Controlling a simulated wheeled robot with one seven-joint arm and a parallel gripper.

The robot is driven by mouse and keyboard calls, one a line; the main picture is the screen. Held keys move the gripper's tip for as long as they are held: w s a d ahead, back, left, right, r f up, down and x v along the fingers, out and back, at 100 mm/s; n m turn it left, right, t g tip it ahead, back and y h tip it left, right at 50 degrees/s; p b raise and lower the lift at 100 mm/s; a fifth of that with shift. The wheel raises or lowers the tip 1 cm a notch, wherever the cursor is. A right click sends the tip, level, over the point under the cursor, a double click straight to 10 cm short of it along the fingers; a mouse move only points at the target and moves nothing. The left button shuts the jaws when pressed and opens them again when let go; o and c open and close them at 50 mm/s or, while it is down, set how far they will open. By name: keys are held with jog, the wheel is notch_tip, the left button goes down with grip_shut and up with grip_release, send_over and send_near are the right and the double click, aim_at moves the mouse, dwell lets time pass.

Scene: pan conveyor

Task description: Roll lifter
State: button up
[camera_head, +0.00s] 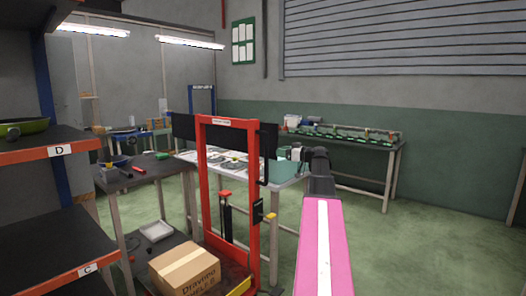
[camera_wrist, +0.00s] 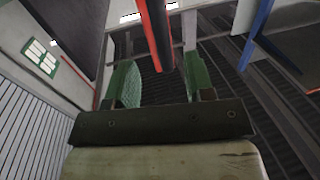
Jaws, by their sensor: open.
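The lifter is a red upright frame (camera_head: 204,190) in the middle of the head view, with black panels at its top and a black handle bar (camera_head: 264,168) on its right side. My gripper (camera_head: 287,154) is just right of that bar, at the end of my pink arm. In the wrist view my gripper (camera_wrist: 161,82) is open, its two green-padded fingers apart. A dark bar with a red edge (camera_wrist: 156,35) shows between and beyond the fingers. I cannot tell whether it touches them. The lifter's base is partly hidden.
A cardboard box (camera_head: 186,271) lies low in front of the lifter's left side. A dark table (camera_head: 140,178) stands left, a white-topped table (camera_head: 190,158) behind. Shelves (camera_head: 45,148) fill the left edge. Green floor (camera_head: 420,240) at right is clear.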

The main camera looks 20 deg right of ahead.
jog(key=x, duration=1)
jog(key=shift+w+a, duration=0.2)
jog(key=shift+f, duration=0.1)
grip_shut()
